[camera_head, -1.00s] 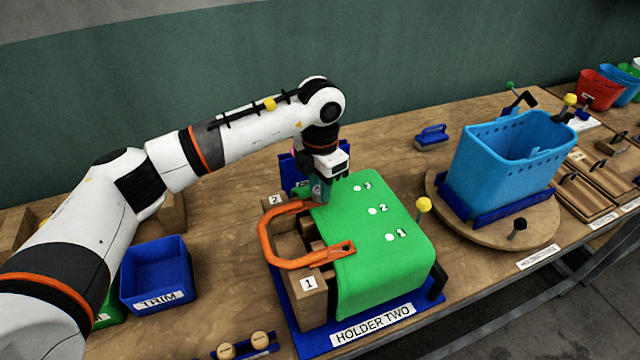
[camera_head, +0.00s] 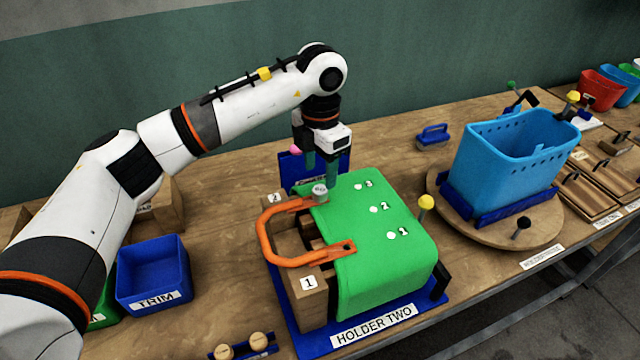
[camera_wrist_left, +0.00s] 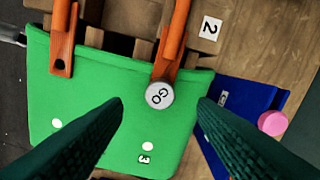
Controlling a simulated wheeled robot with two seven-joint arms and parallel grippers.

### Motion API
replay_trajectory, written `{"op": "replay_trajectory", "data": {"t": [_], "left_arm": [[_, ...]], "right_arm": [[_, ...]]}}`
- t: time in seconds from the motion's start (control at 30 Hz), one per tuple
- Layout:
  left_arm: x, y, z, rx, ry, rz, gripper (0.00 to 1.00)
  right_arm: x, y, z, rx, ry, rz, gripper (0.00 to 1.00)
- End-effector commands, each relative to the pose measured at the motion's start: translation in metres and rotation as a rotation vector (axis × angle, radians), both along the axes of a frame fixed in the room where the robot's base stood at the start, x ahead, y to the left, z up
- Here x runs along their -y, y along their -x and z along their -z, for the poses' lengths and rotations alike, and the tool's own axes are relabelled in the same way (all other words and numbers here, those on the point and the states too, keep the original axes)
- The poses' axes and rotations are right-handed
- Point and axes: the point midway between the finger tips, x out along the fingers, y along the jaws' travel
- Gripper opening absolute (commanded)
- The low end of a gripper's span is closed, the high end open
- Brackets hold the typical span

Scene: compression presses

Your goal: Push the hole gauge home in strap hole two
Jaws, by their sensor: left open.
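The hole gauge (camera_head: 320,190) is a grey round cap marked GO. It stands at the far end of the orange strap (camera_head: 268,232), on the block side labelled 2, and also shows in the wrist view (camera_wrist_left: 159,95). Its shank is hidden, so I cannot tell how deep it sits. The strap's near end on the green bag (camera_head: 380,265) shows an open hole (camera_wrist_left: 59,66). My left gripper (camera_head: 320,178) is open just above the gauge, its two dark green fingers apart on either side of it in the wrist view, not touching it. My right gripper is out of view.
The green bag lies over the blue holder labelled HOLDER TWO (camera_head: 375,325). A blue TRIM bin (camera_head: 153,275) stands left. A yellow-knobbed lever (camera_head: 425,203) and a light-blue basket (camera_head: 505,165) on a turntable are right.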

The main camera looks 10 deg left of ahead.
Motion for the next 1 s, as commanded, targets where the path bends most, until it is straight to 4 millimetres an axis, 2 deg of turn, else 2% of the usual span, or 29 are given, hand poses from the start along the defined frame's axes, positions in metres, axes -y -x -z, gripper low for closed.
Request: {"op": "replay_trajectory", "data": {"t": [0.1,0.3,0.5,0.8,0.87,1.0], "left_arm": [[0.000,-0.001,-0.025,0.005,0.000,-0.001,0.53],[0.000,0.000,-0.058,0.002,0.001,-0.002,0.53],[0.000,0.000,-0.071,0.000,0.000,-0.001,0.53],[0.000,0.000,-0.072,0.000,0.000,-0.001,0.53],[0.000,0.000,-0.077,0.000,0.000,-0.001,0.53],[0.000,0.000,-0.101,0.000,0.000,-0.001,0.53]], "right_arm": [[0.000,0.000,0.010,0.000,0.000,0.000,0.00],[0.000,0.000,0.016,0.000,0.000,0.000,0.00],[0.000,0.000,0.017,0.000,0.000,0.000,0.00],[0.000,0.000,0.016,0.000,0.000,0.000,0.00],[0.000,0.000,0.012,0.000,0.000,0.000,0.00],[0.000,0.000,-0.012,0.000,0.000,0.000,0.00]]}}
